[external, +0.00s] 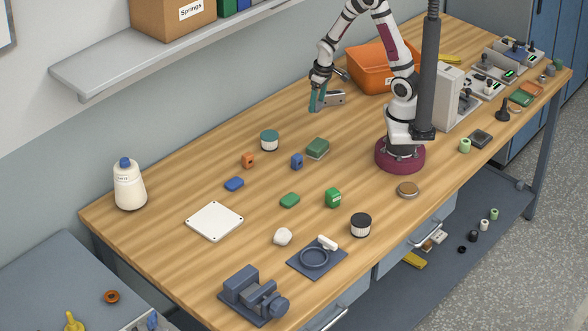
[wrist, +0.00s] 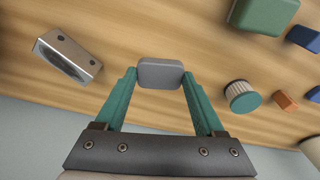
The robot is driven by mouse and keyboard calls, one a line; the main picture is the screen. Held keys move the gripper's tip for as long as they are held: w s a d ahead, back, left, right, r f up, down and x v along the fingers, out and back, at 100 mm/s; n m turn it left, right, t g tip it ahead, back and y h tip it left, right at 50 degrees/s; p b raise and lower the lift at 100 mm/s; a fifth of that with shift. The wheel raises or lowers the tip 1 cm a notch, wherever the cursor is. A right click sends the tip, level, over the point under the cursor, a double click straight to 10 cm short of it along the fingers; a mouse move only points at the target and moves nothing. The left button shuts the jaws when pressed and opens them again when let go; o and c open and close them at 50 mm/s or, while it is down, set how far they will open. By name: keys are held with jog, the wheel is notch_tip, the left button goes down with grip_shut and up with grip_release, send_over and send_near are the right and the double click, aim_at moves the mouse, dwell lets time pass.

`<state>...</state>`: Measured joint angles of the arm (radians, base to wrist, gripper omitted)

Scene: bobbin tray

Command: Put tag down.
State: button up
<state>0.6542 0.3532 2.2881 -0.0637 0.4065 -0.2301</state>
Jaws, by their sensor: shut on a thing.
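The grey tag (wrist: 160,73), a small rounded block, is pinched between the teal fingertips of my gripper (wrist: 159,77) in the wrist view. Wood grain of the table shows beyond it. In the external view my gripper (external: 317,102) points down over the back part of the table, left of the orange bin. The tag cannot be made out clearly there, and its height above the table is hard to tell.
A metal bracket (wrist: 68,55) lies near my gripper. The orange bin (external: 368,70) stands right of it. A teal-lidded jar (external: 269,141), a green block (external: 318,147) and small orange and blue pieces lie nearer the front. Bare wood surrounds the gripper's left side.

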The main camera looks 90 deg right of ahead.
jog(key=s+d+r, duration=0.3)
jog(key=s+r, duration=0.1)
jog(key=s, duration=0.1)
jog(key=w+a+n, duration=0.2)
jog(key=w+a, duration=0.3)
jog(key=w, duration=0.4)
jog(key=w+a+r+n+y, duration=0.1)
jog(key=w+a+n, duration=0.1)
jog(key=w+a, duration=0.45)
jog(key=w+a+n, duration=0.3)
jog(key=w, duration=0.8)
jog(key=n, duration=0.4)
send_over(228, 220)
jog(key=shift+y, duration=0.3)
jog(key=f, duration=0.4)
jog(key=d+f, duration=0.1)
jog(key=f, duration=0.1)
jog(key=shift+s+f, duration=0.2)
jog(key=shift+f, duration=0.15)
jog(key=shift+a+f, duration=0.1)
jog(key=shift+a, duration=0.15)
jog(key=shift+f, duration=2)
jog(key=shift+f, duration=0.1)
